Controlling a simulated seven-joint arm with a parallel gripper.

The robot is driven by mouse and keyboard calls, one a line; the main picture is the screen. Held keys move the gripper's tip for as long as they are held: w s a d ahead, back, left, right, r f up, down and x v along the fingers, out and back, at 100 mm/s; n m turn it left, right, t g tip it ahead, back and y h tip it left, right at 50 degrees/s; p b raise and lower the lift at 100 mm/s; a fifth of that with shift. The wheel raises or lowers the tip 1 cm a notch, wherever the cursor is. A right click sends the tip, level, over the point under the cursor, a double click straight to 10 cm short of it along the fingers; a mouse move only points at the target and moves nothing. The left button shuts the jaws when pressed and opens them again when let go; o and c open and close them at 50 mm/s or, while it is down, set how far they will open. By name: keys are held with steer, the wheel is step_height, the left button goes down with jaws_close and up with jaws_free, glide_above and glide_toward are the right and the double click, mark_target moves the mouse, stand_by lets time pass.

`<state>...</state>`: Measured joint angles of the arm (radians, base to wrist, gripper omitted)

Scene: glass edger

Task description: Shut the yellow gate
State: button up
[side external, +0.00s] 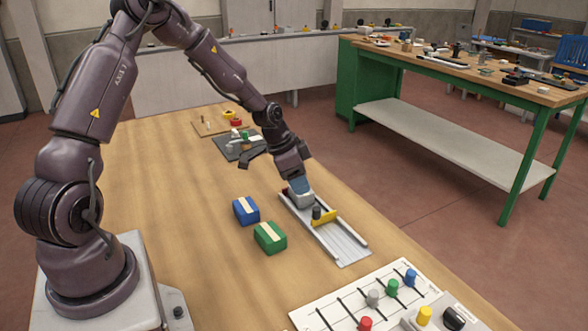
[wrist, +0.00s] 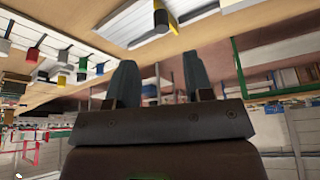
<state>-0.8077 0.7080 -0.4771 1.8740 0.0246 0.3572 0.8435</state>
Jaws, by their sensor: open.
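The yellow gate (side external: 326,218) is a short upright plate with a dark round knob (side external: 317,212) beside it. It stands crosswise over a pale grey railed track (side external: 345,246) on the wooden table. The gate also shows at the top of the wrist view (wrist: 173,23), next to the dark knob (wrist: 161,20). My gripper (side external: 299,187) is low over the far end of the track, behind the gate in the side view. Its two fingers are spread with nothing between them in the wrist view (wrist: 158,82). A grey block under the gripper partly hides the track's far end.
A blue block (side external: 246,210) and a green block (side external: 270,238) lie left of the track. A white board with coloured pegs (side external: 372,300) is at the front right. A dark tray (side external: 238,148) lies farther back. Bare table lies left of the blocks.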

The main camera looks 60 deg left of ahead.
steer(key=shift+v, duration=1.65)
steer(key=s+d+r+n+y, duration=0.1)
steer(key=s+d+r+n, duration=0.1)
steer(key=s+d+r, duration=0.5)
steer(key=s+d+r+n+t, duration=0.1)
steer(key=s+d+r+n, duration=0.1)
steer(key=s+d+r, duration=0.5)
steer(key=s+r, duration=0.5)
steer(key=s, duration=0.2)
steer(key=shift+s+d+r+t+y, duration=0.2)
steer(key=shift+s+d+t+y, duration=0.1)
steer(key=shift+y, duration=0.1)
